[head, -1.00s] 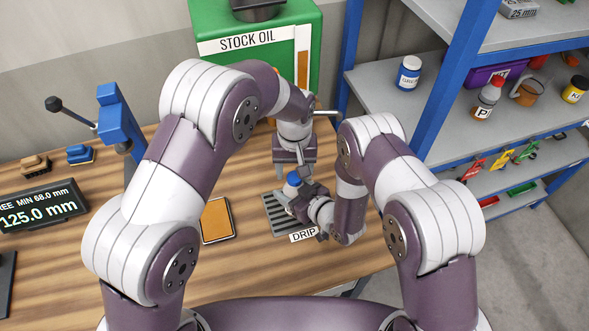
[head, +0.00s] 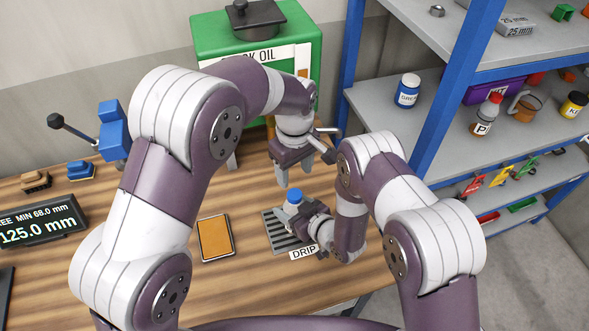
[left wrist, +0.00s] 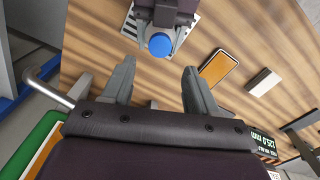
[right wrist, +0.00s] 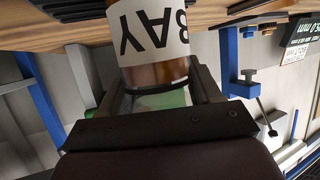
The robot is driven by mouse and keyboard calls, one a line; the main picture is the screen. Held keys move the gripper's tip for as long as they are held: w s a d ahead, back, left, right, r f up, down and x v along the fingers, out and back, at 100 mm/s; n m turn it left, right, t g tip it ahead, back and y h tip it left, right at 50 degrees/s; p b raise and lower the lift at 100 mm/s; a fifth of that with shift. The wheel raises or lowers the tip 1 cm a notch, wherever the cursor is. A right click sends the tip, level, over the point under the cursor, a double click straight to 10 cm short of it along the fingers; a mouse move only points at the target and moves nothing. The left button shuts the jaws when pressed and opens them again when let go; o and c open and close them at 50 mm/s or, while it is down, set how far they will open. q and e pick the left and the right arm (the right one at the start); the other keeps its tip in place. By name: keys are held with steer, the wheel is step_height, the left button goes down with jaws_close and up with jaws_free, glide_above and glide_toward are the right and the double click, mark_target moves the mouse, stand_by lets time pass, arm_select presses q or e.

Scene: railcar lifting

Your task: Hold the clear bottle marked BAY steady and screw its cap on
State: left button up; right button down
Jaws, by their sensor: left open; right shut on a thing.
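The bottle marked BAY (right wrist: 150,40) fills the top of the right wrist view. It is clear, with amber-brown liquid below its white label. My right gripper (head: 296,212) is shut on its body, over the slotted DRIP tray (head: 283,240). The blue cap (head: 293,194) sits on top of the bottle; it also shows in the left wrist view (left wrist: 160,44). I cannot tell how tightly it is on. My left gripper (head: 306,170) is open and empty above the cap. In the left wrist view, the cap appears beyond the fingertips, apart from both.
The green STOCK OIL container (head: 255,50) stands behind my left gripper. An orange-brown pad (head: 213,238) lies left of the tray. A blue clamp-like tool (head: 113,132) and a display (head: 40,222) are at left. The shelf rack (head: 440,130) borders the right side.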

mark_target(294, 194)
arm_select(q)
steer(key=shift+n, duration=0.3)
steer(key=shift+f, duration=4.05)
jaws_close()
steer(key=m, duration=0.3)
steer(key=shift+m, duration=0.3)
